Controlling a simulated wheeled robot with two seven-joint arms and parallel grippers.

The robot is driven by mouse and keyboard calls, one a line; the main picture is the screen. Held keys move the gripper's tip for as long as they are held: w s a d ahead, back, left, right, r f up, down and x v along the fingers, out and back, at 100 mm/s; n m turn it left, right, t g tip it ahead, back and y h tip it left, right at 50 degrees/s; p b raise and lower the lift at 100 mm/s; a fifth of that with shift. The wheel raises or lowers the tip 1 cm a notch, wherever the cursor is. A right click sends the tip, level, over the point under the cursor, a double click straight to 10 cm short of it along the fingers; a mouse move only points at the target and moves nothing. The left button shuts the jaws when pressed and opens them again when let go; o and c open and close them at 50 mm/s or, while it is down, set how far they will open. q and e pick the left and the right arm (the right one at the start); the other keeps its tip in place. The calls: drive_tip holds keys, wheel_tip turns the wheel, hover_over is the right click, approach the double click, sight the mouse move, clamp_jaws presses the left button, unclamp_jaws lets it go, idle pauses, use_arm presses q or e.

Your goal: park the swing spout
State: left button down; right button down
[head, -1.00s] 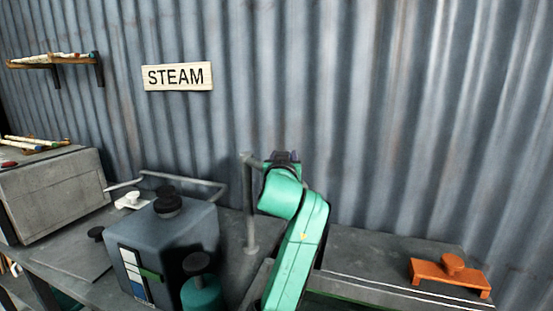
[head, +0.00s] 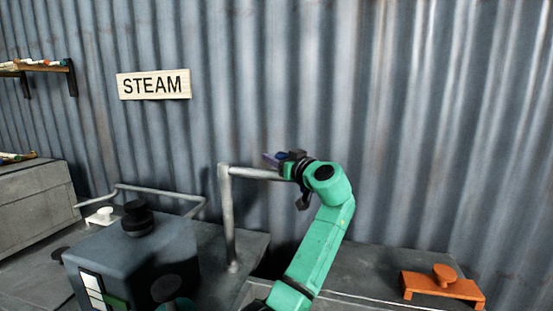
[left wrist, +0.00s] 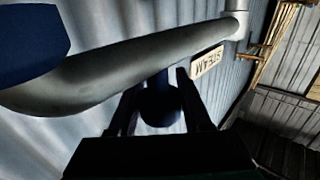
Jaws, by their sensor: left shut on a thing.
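The swing spout is a grey pipe with an upright post (head: 229,220) and a horizontal arm (head: 255,173) reaching right from its top. My left gripper (head: 287,165) is at the arm's outer end, in front of the corrugated wall. In the left wrist view the spout arm (left wrist: 130,65) crosses close above the fingers. My left gripper (left wrist: 160,88) is shut on a dark blue handle (left wrist: 160,103) below the pipe. A dark blue piece (left wrist: 32,45) also shows at the pipe's near end. My right gripper is out of view.
A blue-grey steam box (head: 140,250) with a black knob stands left of the post, with a thin bent pipe (head: 160,192) behind it. An orange block with a knob (head: 443,283) sits on the bench at right. The STEAM sign (head: 153,84) hangs on the wall.

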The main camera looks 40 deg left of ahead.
use_arm(q)
drive_tip(key=c, duration=0.6)
unclamp_jaws()
drive_tip(key=shift+r, duration=0.1)
drive_tip(key=shift+c, duration=0.2)
drive_tip(key=o, duration=0.3)
drive_tip(key=shift+w, duration=0.1)
drive_tip(key=shift+w+a+f, duration=0.1)
drive_tip(key=shift+f, duration=0.1)
drive_tip(key=b+v, duration=0.4)
drive_tip(key=v, duration=1)
drive_tip(key=shift+d+b, duration=0.25)
drive_tip(key=shift+b, duration=0.1)
drive_tip(key=shift+r, duration=0.1)
